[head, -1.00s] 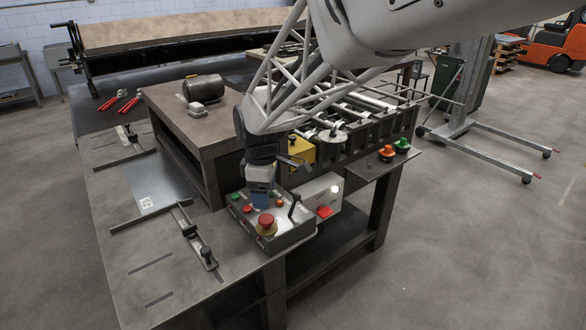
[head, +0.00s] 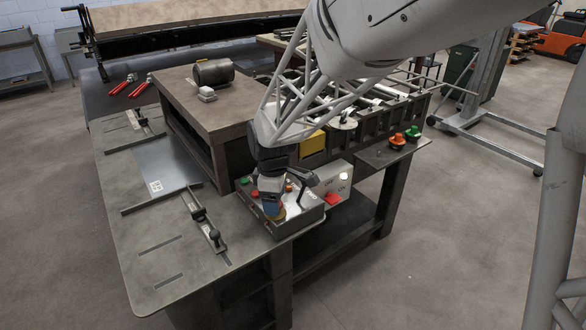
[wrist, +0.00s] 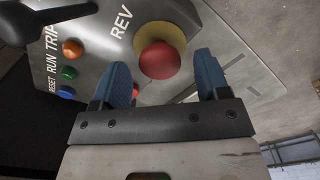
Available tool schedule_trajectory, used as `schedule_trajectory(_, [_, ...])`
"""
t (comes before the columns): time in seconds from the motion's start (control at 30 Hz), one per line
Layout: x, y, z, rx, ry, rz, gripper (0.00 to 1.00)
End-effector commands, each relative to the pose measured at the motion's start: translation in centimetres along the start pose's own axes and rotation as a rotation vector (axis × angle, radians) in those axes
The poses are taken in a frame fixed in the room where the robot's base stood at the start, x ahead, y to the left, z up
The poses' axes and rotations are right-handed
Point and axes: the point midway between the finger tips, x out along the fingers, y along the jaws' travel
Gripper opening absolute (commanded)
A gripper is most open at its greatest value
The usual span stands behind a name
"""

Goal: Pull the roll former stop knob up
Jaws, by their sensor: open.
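The stop knob is a red mushroom knob (wrist: 160,60) on a yellow ring (wrist: 172,32), on the sloped grey control box (head: 300,226) at the table's corner. In the wrist view my gripper (wrist: 162,72) is open, with one blue finger on each side of the knob's near edge. I see gaps between the fingers and the knob; the depth of the fingers relative to its head is unclear. In the head view my gripper (head: 272,196) is over the front of the control box and hides most of the knob.
A black lever (wrist: 40,22) and orange, green and blue buttons (wrist: 68,72) share the panel. A white box (head: 340,180) with a red part stands just behind. The steel table (head: 160,230) is clear at front left, apart from a slotted guide (head: 203,220).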

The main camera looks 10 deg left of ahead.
Motion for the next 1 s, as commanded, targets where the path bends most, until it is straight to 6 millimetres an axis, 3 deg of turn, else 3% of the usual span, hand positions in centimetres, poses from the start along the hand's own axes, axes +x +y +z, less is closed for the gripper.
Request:
schedule_trajectory(0.43, [0.66, -0.01, 0.01, 0.0, 0.001, 0.001, 0.67])
schedule_trajectory(0.87, [0.64, -0.01, 0.01, 0.0, 0.001, 0.001, 0.01])
schedule_trajectory(1.0, [0.47, -0.01, 0.01, 0.0, 0.001, 0.001, 0.0])
